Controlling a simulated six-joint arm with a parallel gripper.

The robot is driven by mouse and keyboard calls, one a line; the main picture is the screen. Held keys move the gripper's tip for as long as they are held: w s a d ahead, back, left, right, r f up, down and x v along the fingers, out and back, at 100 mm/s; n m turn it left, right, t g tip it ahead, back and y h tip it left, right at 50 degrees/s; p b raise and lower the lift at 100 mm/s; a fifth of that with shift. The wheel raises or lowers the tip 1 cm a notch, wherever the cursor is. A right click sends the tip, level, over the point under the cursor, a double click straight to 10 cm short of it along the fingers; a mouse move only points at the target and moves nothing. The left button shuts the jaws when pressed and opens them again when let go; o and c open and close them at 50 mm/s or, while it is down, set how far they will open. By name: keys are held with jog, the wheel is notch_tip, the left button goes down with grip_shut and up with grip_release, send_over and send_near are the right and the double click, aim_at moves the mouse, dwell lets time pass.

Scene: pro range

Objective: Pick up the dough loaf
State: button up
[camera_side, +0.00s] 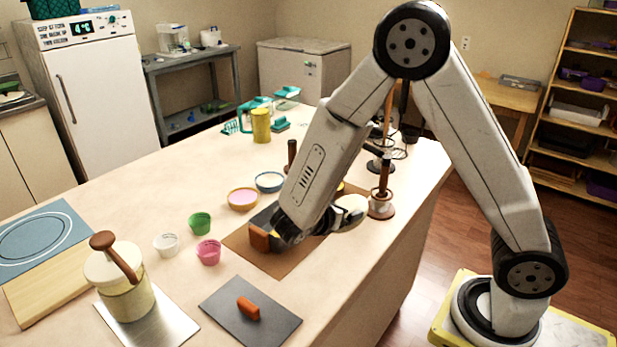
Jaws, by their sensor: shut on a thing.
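My gripper (287,237) is low over the brown mat in the middle of the table, and its dark end is partly hidden by my own wrist. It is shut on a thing. An orange-brown block (259,238) shows at the left side of the gripper, against its dark end, and seems to be the dough loaf it holds. Its right part is hidden. I cannot tell whether the block touches the mat. A similar small orange-brown piece (248,308) lies on a dark grey plate at the front of the table.
Green (200,223), white (166,244) and pink (208,251) cups stand left of the brown mat (263,263). Two bowls (242,199) are behind them. A wooden-handled stand (381,203) is close on the right. A lidded jar (125,290) stands front left.

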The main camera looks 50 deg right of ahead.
jog(key=shift+r, duration=0.45)
dwell(0.3)
